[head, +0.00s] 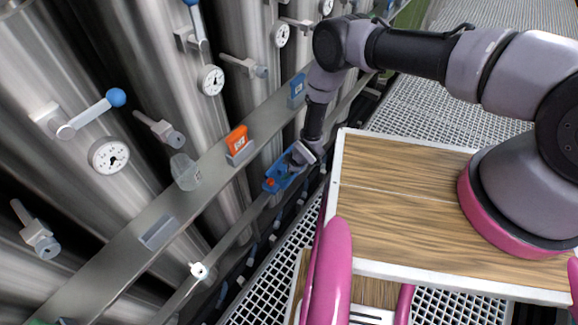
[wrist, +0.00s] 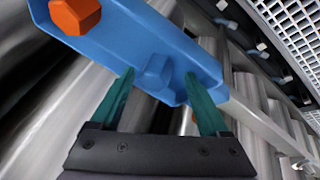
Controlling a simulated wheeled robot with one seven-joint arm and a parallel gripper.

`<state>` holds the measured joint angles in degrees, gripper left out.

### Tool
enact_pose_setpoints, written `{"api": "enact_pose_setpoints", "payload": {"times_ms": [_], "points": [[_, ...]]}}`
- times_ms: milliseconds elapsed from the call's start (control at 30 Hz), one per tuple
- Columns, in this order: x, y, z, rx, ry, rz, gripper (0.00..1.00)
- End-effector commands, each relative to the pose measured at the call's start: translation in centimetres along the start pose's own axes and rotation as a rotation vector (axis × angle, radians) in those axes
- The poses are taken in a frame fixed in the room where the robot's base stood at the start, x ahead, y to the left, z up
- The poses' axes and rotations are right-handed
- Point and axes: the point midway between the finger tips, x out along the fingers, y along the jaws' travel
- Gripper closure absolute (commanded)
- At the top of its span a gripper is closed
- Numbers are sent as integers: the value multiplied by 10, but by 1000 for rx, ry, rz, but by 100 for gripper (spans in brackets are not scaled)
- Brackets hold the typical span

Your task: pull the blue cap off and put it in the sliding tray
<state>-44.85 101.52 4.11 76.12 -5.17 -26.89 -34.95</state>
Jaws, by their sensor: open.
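The sliding tray (wrist: 190,45) is a long blue trough and fills the top of the wrist view; it also shows in the head view (head: 283,176) below the grey rail. A blue six-sided cap (wrist: 157,72) sits in the tray, near its right end in the wrist view. An orange six-sided cap (wrist: 75,14) sits at the other end. My gripper (wrist: 160,75) is open, its two teal fingers apart on either side of the blue cap. In the head view my gripper (head: 300,155) is at the tray and covers part of it; the blue cap is hidden there.
Steel vessels with gauges (head: 109,155) and blue-knobbed levers (head: 116,97) stand at the left. A grey rail (head: 205,165) carries an orange block (head: 237,139), a blue block (head: 297,88) and a clear cup (head: 185,171). A white fitting (head: 198,270) sits on the lower pipe.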

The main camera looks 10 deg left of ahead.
Motion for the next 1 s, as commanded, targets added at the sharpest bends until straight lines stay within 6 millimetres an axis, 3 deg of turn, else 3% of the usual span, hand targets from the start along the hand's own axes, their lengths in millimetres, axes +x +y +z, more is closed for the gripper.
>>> {"api": "enact_pose_setpoints", "payload": {"times_ms": [500,700,1000], "points": [[-90,0,0,0,0,0,21],[-101,0,0,1,0,0,21],[-101,0,0,1,0,0,21]]}}
